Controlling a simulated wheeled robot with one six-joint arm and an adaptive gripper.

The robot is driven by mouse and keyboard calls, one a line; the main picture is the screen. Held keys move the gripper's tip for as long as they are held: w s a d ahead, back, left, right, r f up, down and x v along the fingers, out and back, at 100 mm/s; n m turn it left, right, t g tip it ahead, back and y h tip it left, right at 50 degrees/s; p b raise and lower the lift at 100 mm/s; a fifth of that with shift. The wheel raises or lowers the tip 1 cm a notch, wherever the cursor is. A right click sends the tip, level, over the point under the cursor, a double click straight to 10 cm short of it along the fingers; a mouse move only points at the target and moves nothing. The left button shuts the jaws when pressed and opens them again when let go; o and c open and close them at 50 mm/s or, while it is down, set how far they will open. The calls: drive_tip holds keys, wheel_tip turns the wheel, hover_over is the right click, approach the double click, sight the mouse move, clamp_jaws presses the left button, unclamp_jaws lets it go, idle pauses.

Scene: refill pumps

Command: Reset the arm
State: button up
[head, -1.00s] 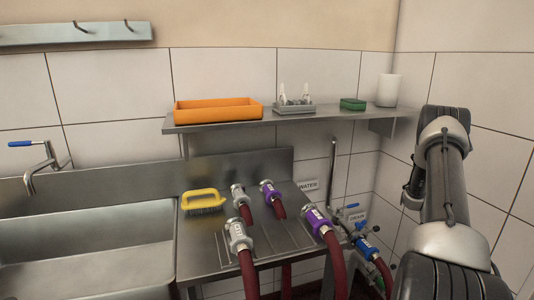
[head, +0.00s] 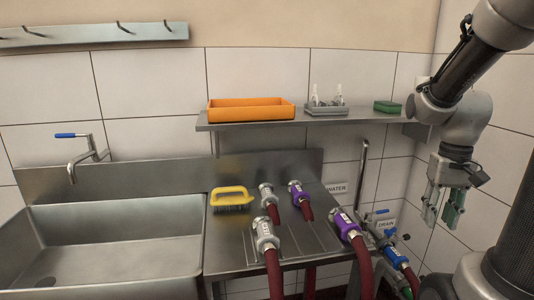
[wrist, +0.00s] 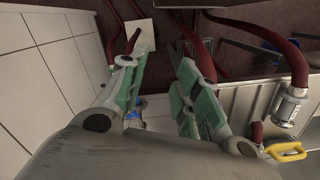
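My gripper (head: 442,218) hangs at the right in the head view, pointing down beside the tiled wall, right of the drain sign. Its two green-padded fingers are apart with nothing between them. They also show spread in the wrist view (wrist: 158,98), above the floor and hoses. My arm reaches up from the gripper to the top right corner of the head view.
Hoses with grey couplings (head: 265,236) and purple couplings (head: 344,224) rest on the steel drainboard. A blue coupling (head: 396,258) is below the drain sign (head: 386,224). A shelf (head: 240,124) holds an orange tray (head: 251,109) and green sponge (head: 387,107). A sink (head: 110,205) stands left.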

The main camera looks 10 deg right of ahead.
drive_tip(key=s+a+r+n+t, duration=0.3)
drive_tip(key=s+a+r+t, duration=0.2)
drive_tip(key=a+r, duration=0.3)
drive_tip(key=shift+s+a+r+n, duration=0.25)
drive_tip(key=shift+s+r+n, duration=0.05)
idle(0.6)
